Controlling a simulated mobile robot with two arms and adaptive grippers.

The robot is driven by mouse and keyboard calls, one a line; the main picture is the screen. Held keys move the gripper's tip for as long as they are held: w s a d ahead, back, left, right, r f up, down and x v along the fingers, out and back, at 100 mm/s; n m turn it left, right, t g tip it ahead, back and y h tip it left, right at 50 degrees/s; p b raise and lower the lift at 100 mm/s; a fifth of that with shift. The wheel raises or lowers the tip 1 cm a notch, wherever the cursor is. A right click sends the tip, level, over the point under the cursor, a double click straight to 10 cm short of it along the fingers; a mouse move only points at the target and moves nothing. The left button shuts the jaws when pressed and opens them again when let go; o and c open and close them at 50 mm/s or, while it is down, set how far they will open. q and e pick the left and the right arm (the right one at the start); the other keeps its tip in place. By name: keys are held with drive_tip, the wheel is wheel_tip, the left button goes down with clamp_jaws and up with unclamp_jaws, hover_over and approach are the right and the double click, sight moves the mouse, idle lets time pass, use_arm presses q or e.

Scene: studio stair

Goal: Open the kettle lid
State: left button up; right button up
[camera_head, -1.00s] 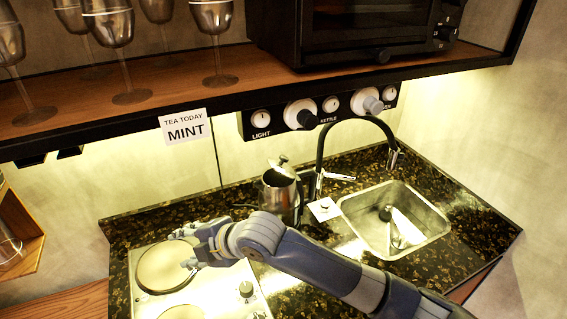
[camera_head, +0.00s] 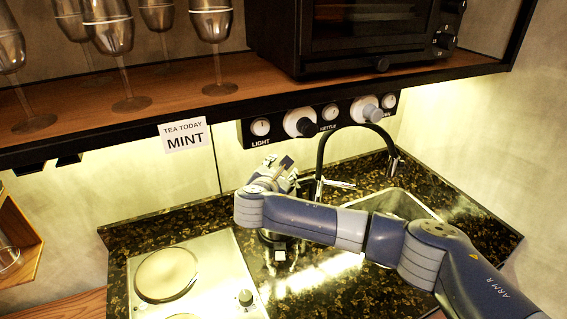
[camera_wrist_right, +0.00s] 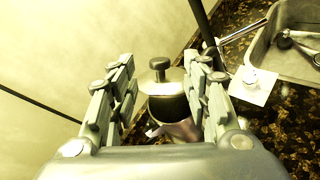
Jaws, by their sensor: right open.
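The metal kettle (camera_wrist_right: 170,108) is between the fingers of my right gripper in the right wrist view. Its round lid (camera_wrist_right: 150,84) with a small knob (camera_wrist_right: 160,64) looks tilted up, with a dark area below it, seemingly the opening. My right gripper (camera_wrist_right: 162,72) is open, one finger on each side of the lid, with visible gaps. In the head view, my right gripper (camera_head: 274,172) is over the kettle's place on the counter, and my arm hides most of the kettle. My left gripper is not in view.
A black faucet (camera_head: 320,165) and sink (camera_head: 405,203) stand close on the right. A hob (camera_head: 215,262) is on the left. A white card (camera_wrist_right: 252,86) lies near the kettle.

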drive_tip(key=shift+p+x, duration=0.5)
drive_tip(key=shift+x, duration=2.2)
clamp_jaws()
